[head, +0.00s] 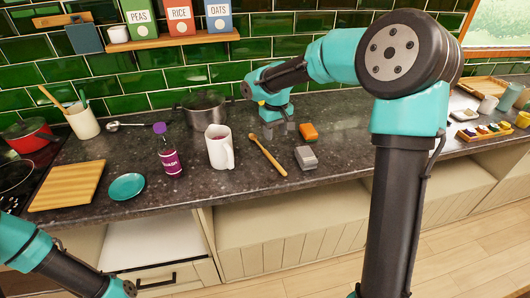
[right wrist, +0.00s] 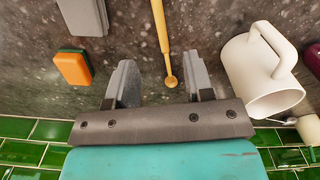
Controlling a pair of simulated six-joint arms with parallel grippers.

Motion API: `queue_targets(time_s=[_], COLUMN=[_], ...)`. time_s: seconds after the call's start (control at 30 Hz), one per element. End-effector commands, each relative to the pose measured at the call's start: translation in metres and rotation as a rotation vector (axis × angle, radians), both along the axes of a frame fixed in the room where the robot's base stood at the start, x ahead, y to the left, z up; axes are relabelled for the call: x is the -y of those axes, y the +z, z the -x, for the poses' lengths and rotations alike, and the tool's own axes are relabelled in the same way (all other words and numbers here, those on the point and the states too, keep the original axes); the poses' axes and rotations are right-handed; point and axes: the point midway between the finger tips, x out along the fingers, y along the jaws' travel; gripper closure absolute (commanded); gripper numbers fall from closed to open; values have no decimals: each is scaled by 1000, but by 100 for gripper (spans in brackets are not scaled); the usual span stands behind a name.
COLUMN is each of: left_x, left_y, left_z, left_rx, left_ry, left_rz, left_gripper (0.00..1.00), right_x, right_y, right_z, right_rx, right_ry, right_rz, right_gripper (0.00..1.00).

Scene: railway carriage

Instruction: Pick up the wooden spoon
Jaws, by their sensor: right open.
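The wooden spoon (head: 267,155) lies on the dark speckled counter (head: 345,150), right of a white mug (head: 219,148), pointing toward the front edge. My right gripper (head: 280,129) is open and empty, low at the spoon's far end and slightly to its right. In the right wrist view, the spoon (right wrist: 162,35) runs down the middle, and its rounded end lies between the spread fingers (right wrist: 160,68), touching neither in the picture. The height of the fingers above the counter is hard to tell. My left arm shows at the lower left; its gripper is out of view.
An orange and green sponge (head: 308,132) and a grey block (head: 305,158) lie right of the spoon. A pot (head: 205,109) stands behind the mug. A purple bottle (head: 169,156), teal saucer (head: 127,187) and cutting board (head: 68,187) are to the left.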

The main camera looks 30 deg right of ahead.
Motion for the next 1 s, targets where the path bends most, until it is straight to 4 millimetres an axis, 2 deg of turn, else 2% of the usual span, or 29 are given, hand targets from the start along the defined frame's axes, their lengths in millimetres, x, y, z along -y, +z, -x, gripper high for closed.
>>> queue_targets(time_s=[0.2,0.4,0.53,0.87,1.0], left_x=[0,0,0,0,0], left_y=[0,0,0,0,0], left_z=[0,0,0,0,0], left_rx=[0,0,0,0,0], left_ry=[0,0,0,0,0], left_rz=[0,0,0,0,0], left_gripper=[32,32,32,32,32], right_x=[0,0,0,0,1], right_y=[-39,-68,-76,-77,-87], right_z=[0,0,0,0,-1], right_rx=[-3,-2,0,1,-3], right_ry=[0,0,-1,0,-1], right_rz=[0,0,0,0,-1], right_gripper=[52,52,52,52,52])
